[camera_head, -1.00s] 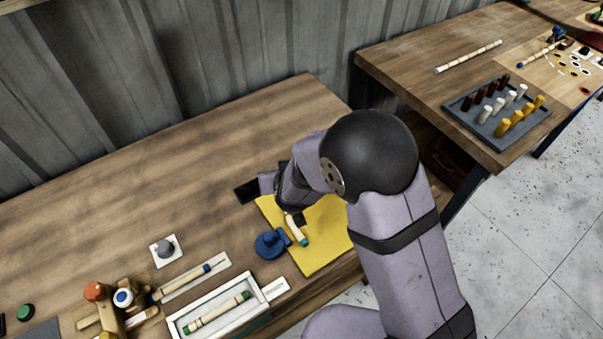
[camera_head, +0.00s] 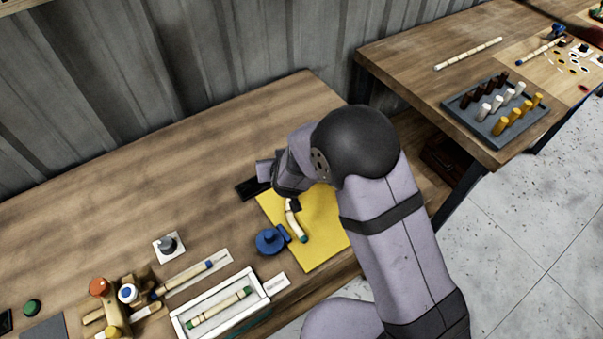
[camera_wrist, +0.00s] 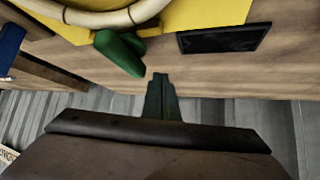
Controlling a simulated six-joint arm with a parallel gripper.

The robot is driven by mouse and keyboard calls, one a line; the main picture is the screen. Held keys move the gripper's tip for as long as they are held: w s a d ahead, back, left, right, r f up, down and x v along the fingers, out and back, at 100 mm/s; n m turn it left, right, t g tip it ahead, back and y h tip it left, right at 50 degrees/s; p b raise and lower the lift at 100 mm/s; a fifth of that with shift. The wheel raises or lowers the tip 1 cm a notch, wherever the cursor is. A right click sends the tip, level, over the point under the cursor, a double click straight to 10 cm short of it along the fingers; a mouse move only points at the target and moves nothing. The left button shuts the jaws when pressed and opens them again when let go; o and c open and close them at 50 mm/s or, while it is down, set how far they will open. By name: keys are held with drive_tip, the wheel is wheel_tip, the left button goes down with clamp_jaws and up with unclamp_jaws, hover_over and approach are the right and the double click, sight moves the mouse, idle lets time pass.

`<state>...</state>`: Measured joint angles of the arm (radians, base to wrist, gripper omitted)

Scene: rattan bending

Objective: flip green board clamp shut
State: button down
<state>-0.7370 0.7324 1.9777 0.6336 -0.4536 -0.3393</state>
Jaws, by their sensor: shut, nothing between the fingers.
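The green clamp (camera_wrist: 120,52) shows in the wrist view at the edge of the yellow board (camera_wrist: 210,12). Its handle sticks out at a slant past the board edge, beside a pale curved rattan rod (camera_wrist: 95,18). My gripper (camera_wrist: 161,80) is shut and empty, just right of and below the handle in the wrist view, with a small gap between them. In the head view my arm covers the green clamp and the fingertips. The yellow board (camera_head: 320,240) lies on the table there, with the rattan rod (camera_head: 292,220) on it and a blue clamp (camera_head: 269,241) at its left edge.
A black rectangle (camera_wrist: 224,38) lies beside the board. A white tray (camera_head: 178,325) with a rod, a grey knob (camera_head: 168,245) and a wooden fixture (camera_head: 115,312) stand left of the board. The table behind is clear. A second table (camera_head: 400,65) stands at right.

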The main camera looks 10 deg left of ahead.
idle(0.5)
drive_tip(key=shift+s+a+r+p, duration=0.1)
drive_tip(key=shift+s+a+p, duration=0.25)
drive_tip(key=shift+p, duration=0.05)
drive_tip(key=s+a+p, duration=0.1)
drive_tip(key=s+a, duration=0.1)
drive_tip(key=shift+s+a+r+p, duration=0.2)
drive_tip(key=shift+s+a+p, duration=0.05)
drive_tip(key=shift+a+p, duration=0.1)
drive_tip(key=s+a+r, duration=0.4)
drive_tip(key=s+r, duration=0.1)
drive_tip(key=r, duration=0.1)
drive_tip(key=shift+a, duration=0.35)
drive_tip(key=d+r+m+g, duration=0.1)
drive_tip(key=d+r+g, duration=0.1)
drive_tip(key=d, duration=0.7)
drive_tip(key=d+r+g, duration=0.2)
drive_tip(key=d, duration=0.8)
drive_tip(key=s+d+m+g+h, duration=0.1)
drive_tip(key=s+d+g, duration=0.1)
drive_tip(key=s+d, duration=0.5)
drive_tip(key=s+d+m+g+h, duration=0.2)
drive_tip(key=s+d, duration=0.6)
drive_tip(key=d, duration=0.7)
drive_tip(key=shift+s+f+g+h, duration=0.2)
drive_tip(key=shift+s+g+h, duration=0.1)
drive_tip(key=shift+g, duration=0.2)
